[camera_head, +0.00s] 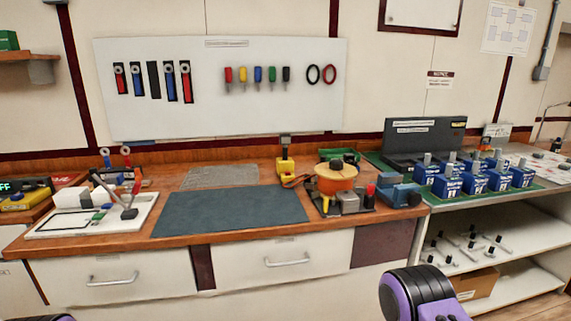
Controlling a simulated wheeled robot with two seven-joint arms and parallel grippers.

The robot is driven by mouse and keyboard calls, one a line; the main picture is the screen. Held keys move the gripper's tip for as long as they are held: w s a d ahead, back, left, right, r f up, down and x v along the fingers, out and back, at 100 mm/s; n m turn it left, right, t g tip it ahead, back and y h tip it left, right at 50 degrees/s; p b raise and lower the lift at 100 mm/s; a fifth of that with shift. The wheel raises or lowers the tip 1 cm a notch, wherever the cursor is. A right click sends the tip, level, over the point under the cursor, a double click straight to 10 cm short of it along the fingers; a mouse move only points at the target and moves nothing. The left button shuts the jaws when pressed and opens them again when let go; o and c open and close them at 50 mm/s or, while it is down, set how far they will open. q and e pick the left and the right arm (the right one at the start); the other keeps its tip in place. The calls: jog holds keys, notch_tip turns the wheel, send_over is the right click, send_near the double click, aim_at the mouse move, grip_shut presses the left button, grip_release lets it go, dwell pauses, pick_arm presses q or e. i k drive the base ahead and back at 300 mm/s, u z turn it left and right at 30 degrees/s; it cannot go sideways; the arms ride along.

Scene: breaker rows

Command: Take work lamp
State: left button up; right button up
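A small yellow device with a dark upright post and a grey block on top (285,163) stands at the back of the wooden workbench, near its middle. It looks like the work lamp, but I cannot be sure at this size. Nothing touches it from my side. Both grippers are out of view. Only a purple and black part of my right arm shows at the bottom right, and a sliver of my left arm at the bottom left edge. Both are well in front of the bench.
A dark mat (230,212) lies bare on the bench. A white tray (60,232) with small parts is at left. An orange spool (335,180) and a blue-grey vise (399,194) stand at right. Blue breakers (447,185) fill the right-hand table. A tool board (220,110) hangs behind.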

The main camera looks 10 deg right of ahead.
aim_at(284, 163)
jog(key=u, duration=0.45)
jog(key=k, duration=1.05)
jog(key=z, duration=0.5)
jog(key=i, duration=1.4)
jog(key=u, duration=0.65)
